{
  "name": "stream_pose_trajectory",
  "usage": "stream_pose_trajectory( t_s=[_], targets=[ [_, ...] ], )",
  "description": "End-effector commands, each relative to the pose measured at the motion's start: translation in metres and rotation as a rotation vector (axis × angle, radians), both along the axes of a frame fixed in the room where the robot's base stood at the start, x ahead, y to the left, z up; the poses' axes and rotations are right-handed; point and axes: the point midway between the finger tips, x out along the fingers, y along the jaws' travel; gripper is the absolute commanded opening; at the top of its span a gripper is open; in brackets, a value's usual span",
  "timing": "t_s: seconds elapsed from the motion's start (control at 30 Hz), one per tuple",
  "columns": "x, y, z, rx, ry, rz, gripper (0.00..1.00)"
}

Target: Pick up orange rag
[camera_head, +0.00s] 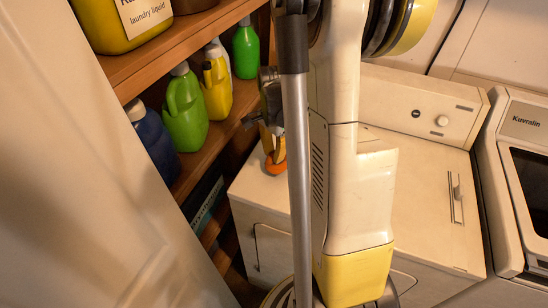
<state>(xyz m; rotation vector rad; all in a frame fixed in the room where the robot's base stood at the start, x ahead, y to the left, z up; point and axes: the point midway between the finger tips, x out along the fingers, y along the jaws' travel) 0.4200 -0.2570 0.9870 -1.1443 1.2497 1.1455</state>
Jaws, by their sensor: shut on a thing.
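The orange rag (275,166) is a small bright orange bundle at the back left corner of the white machine's top (268,197), left of my grey pole. My gripper (277,151) comes down from above and is shut on the rag. Its fingertips meet the top of the bundle. My own pole and arm column hide part of the gripper and the area to its right. I cannot tell whether the rag still touches the surface under it.
Wooden shelves (180,52) stand close on the left, with green (185,112), yellow (217,88) and dark blue (153,140) bottles. A white panel (80,170) fills the near left. Another machine (525,150) stands at the right. The white top right of my column looks clear.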

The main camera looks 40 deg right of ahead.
Motion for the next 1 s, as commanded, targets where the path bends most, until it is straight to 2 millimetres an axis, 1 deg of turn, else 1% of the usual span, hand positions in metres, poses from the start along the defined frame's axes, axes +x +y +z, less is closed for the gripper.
stream_pose_trajectory(
  t_s=[0.03, 0.07, 0.1, 0.3, 0.5, 0.7, 1.0],
  targets=[
    [0.0, 0.0, 0.015, 0.0, 0.0, 0.0, 0.0],
    [-0.002, -0.001, 0.021, 0.0, 0.0, -0.001, 0.0],
    [-0.012, -0.007, 0.024, 0.0, 0.0, -0.004, 0.0],
    [-0.054, -0.028, 0.052, 0.0, 0.0, -0.006, 0.0],
    [-0.087, -0.046, 0.073, 0.0, 0.0, -0.004, 0.0],
    [-0.102, -0.054, 0.082, 0.0, 0.0, -0.001, 0.0],
    [-0.103, -0.055, 0.083, 0.0, 0.0, 0.0, 0.0]
  ],
)
